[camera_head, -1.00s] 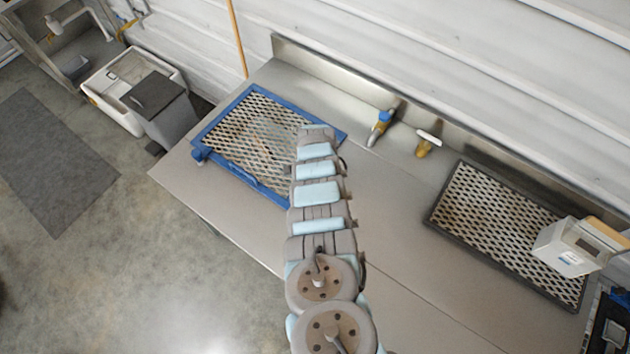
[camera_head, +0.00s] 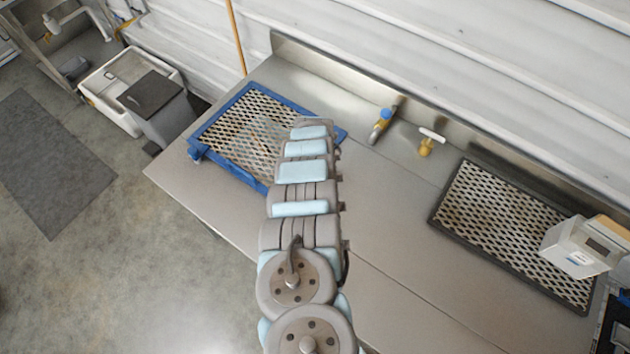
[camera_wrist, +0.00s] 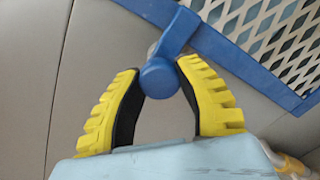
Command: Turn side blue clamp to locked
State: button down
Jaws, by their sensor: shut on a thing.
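The blue clamp (camera_wrist: 159,78) shows in the wrist view as a round knob end on a short blue arm, beside the blue frame (camera_wrist: 235,62) of a mesh screen. My gripper (camera_wrist: 158,69) has its yellow, black-lined fingers on either side of the knob and is shut on it. The lever slants up and right from the knob towards the frame. In the head view the blue frame (camera_head: 213,114) lies at the left end of the metal counter. A small blue clamp part (camera_head: 194,153) sticks out at its left corner. My arm hides the gripper and the frame's right part there.
A blue-topped tap (camera_head: 381,124) and a yellow valve with white handle (camera_head: 430,138) stand near the counter's back edge. A dark-framed mesh screen (camera_head: 505,225) lies right, with a white box (camera_head: 582,247) at its end. The counter (camera_head: 400,215) between the screens is clear.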

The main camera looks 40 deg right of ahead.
dwell(0.4)
jog(key=c, duration=0.6)
grip_release()
jog(key=shift+r, duration=0.15)
notch_tip(320, 180, up, 12)
dwell(0.4)
dwell(0.5)
